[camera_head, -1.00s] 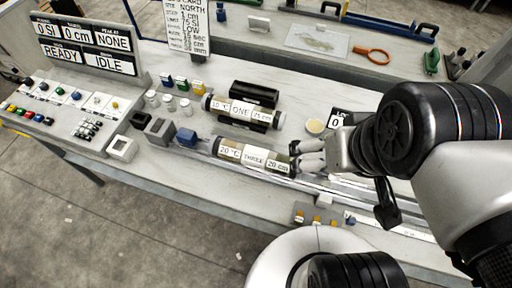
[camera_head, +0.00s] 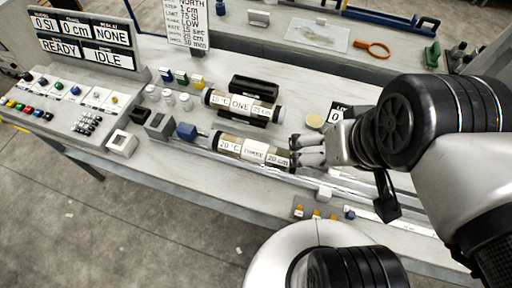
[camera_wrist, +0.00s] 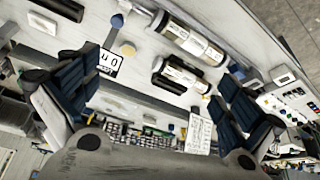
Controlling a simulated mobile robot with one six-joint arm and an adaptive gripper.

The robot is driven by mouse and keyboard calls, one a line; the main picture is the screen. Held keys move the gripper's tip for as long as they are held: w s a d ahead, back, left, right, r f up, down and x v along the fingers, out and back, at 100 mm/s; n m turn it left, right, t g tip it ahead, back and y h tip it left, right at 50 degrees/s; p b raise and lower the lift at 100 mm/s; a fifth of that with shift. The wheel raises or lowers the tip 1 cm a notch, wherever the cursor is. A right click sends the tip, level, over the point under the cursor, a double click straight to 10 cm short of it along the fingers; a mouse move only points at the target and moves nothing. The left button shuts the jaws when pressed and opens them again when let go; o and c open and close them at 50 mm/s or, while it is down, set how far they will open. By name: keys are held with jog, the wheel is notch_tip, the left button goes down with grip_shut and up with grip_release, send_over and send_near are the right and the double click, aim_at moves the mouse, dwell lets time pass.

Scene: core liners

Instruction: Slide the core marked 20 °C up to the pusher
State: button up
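The core marked 20 °C (camera_head: 255,150), labelled THREE and 20 cm, lies along the metal rail near the bench's front edge. It also shows in the wrist view (camera_wrist: 186,38). The blue block, seemingly the pusher (camera_head: 186,131), is beyond the core's left end, with a short space between their main bodies; I cannot tell whether anything touches there.
The core marked 10 °C, ONE (camera_head: 240,103), lies behind, by a black cradle (camera_head: 254,88). A grey block (camera_head: 159,125) and a white square holder (camera_head: 122,143) stand left of the pusher. Small jars (camera_head: 168,98) stand behind it. A card with 0 (camera_head: 337,113) stands behind my gripper.

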jog(key=shift+c, duration=0.5)
